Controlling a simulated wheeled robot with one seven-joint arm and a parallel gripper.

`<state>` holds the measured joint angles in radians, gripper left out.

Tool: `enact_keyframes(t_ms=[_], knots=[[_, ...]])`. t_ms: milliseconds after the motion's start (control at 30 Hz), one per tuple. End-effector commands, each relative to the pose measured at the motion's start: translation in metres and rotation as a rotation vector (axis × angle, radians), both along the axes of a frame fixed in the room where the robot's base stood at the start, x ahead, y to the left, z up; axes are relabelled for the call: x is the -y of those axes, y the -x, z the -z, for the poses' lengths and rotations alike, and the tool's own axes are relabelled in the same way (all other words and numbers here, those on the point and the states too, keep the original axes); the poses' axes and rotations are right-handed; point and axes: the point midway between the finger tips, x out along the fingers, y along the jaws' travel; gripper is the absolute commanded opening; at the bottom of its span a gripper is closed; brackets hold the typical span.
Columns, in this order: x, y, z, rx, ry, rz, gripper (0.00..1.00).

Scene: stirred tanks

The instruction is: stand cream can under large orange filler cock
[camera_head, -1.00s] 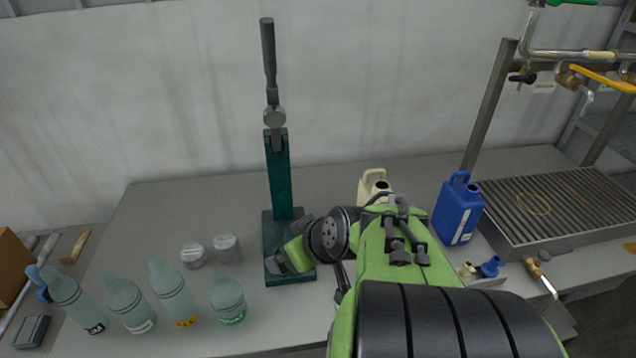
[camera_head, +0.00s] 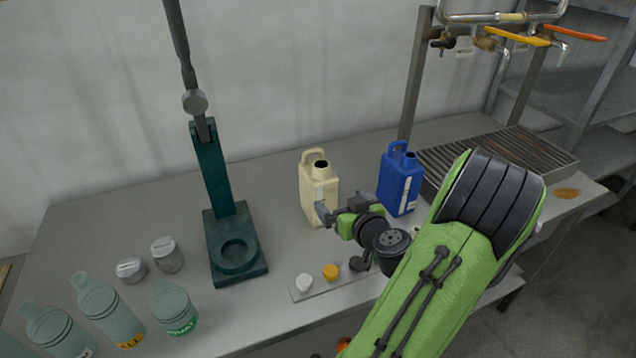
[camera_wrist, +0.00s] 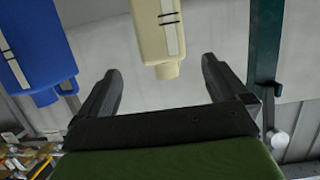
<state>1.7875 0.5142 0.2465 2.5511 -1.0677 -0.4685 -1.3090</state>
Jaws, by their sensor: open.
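The cream can (camera_head: 312,192) stands upright on the bench, handle on top and dark open mouth facing up. It also shows in the wrist view (camera_wrist: 158,28), upside down, with its neck between the fingertips in the picture. My gripper (camera_head: 323,213) is open and empty at the can's near side; whether it touches cannot be told. Both fingers show in the wrist view (camera_wrist: 161,70). The orange-handled filler cock (camera_head: 575,33) is on the pipe at the upper right, its spout pointing down over the far end of the slatted drip tray (camera_head: 500,150).
A blue can (camera_head: 402,180) stands just right of the cream can, close to my arm. A yellow-handled cock (camera_head: 520,38) sits left of the orange one. A green press (camera_head: 222,200) stands left. Bottles and tins fill the front left. Caps lie on a strip (camera_head: 318,284) in front.

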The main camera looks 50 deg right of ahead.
Motion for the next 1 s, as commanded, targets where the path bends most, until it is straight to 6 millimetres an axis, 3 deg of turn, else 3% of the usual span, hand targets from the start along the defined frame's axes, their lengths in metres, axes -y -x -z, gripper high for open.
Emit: enact_keyframes(t_ms=[233,633,933,1000], knots=[[0.025,-0.048,0.014,-0.003,-0.001,-0.006,1.0],[0.058,-0.101,0.031,-0.003,-0.001,-0.003,1.0],[0.064,-0.11,0.038,-0.004,-0.001,0.0,1.0],[0.064,-0.11,0.038,-0.004,-0.001,0.0,0.91]])
